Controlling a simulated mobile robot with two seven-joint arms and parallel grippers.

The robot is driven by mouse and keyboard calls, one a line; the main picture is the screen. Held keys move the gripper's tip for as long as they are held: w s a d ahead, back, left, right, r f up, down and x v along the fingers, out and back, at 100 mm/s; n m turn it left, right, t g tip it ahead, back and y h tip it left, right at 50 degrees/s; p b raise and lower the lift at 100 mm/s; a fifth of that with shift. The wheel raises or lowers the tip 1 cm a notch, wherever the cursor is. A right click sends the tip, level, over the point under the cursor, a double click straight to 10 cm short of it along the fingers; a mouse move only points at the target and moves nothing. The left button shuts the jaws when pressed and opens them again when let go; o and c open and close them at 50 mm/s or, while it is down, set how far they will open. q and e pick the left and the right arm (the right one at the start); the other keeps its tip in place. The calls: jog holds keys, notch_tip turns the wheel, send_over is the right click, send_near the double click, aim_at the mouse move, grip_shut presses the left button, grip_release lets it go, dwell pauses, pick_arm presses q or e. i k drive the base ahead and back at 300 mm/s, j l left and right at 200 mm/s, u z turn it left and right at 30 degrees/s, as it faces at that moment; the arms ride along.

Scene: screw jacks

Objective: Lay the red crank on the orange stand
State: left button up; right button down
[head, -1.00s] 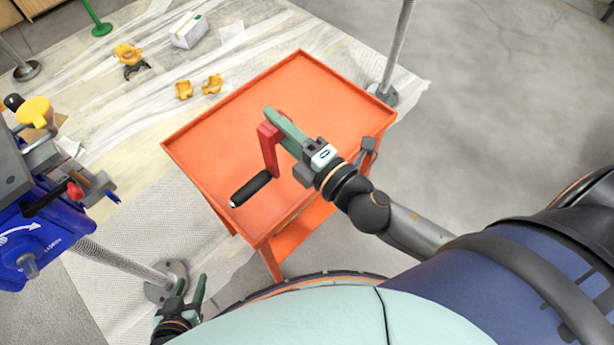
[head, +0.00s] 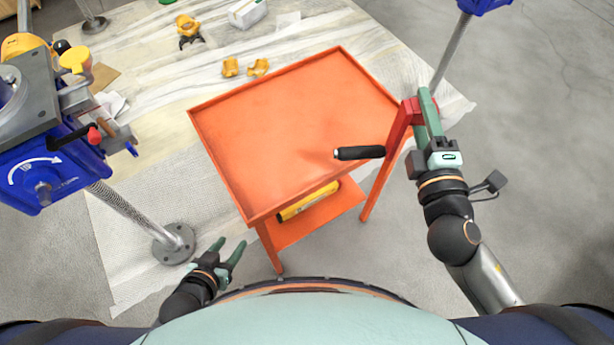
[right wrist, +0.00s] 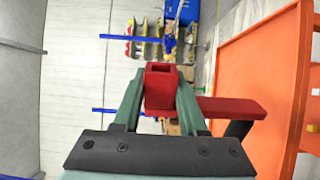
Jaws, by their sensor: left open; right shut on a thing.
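The red crank (head: 402,122) has a red arm and a black handle (head: 360,152). My right gripper (head: 426,108) is shut on the crank's red end, which also shows between the fingers in the right wrist view (right wrist: 160,88). It holds the crank at the right edge of the orange stand (head: 290,120). The handle points left, over the stand's front right part; I cannot tell whether it touches. The stand's top is an empty tray with a low rim, and its side shows in the right wrist view (right wrist: 262,75). My left gripper (head: 228,246) is open and empty, low in front of the stand.
A blue screw jack (head: 50,165) stands at the left on a post with a round foot (head: 174,243). A yellow object (head: 308,201) lies on the stand's lower shelf. Yellow clamp parts (head: 244,68) and a white box (head: 247,12) lie behind on the floor sheeting.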

aim_at(316, 113)
jog(key=l+u, duration=0.3)
jog(key=l, duration=0.2)
jog(key=l+u, duration=0.4)
jog(key=l, duration=0.25)
jog(key=i+l+u, duration=0.3)
jog(key=l, duration=0.2)
jog(key=k+j+u, duration=0.2)
jog(key=j, duration=0.2)
jog(key=j+u, duration=0.25)
jog(key=k+j, duration=0.05)
jog(key=j, duration=0.05)
